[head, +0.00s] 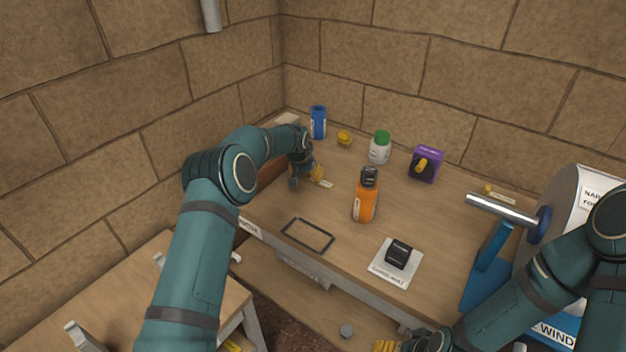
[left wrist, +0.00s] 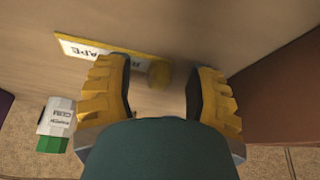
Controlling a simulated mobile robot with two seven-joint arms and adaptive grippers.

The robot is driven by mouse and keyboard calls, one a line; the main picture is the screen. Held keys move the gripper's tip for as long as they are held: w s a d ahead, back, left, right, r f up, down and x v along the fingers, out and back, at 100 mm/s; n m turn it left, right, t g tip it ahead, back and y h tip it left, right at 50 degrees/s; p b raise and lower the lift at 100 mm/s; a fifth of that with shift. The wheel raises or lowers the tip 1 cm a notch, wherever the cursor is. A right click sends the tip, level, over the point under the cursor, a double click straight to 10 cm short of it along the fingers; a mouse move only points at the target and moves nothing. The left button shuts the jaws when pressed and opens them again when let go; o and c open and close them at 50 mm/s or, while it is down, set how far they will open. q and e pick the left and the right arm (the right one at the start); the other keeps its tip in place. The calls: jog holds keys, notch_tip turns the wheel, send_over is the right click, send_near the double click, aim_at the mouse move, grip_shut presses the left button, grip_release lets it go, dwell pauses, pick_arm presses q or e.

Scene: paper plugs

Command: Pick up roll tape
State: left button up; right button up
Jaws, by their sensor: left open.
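My left gripper (head: 308,177) is over the far left of the workbench. In the left wrist view its yellow fingers (left wrist: 160,95) are open, with nothing held between them. A yellow strip with a white label (left wrist: 85,50) reading "TAPE" lies just beyond the fingertips. A rounded yellow piece (left wrist: 160,74) at its end shows in the gap between the fingers. I cannot tell whether this piece is the roll tape; no other roll is clear. My right gripper (head: 398,346) is at the bottom edge of the head view, partly cut off.
On the workbench (head: 275,205) stand an orange bottle (head: 365,200), a green-capped white bottle (head: 380,148), a blue can (head: 318,123), a small yellow object (head: 344,139) and a purple box (head: 426,164). A brown block (left wrist: 280,90) is close right of the fingers.

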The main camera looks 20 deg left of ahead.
pick_arm(q)
jog(key=c, duration=0.9)
jog(key=shift+r, duration=0.1)
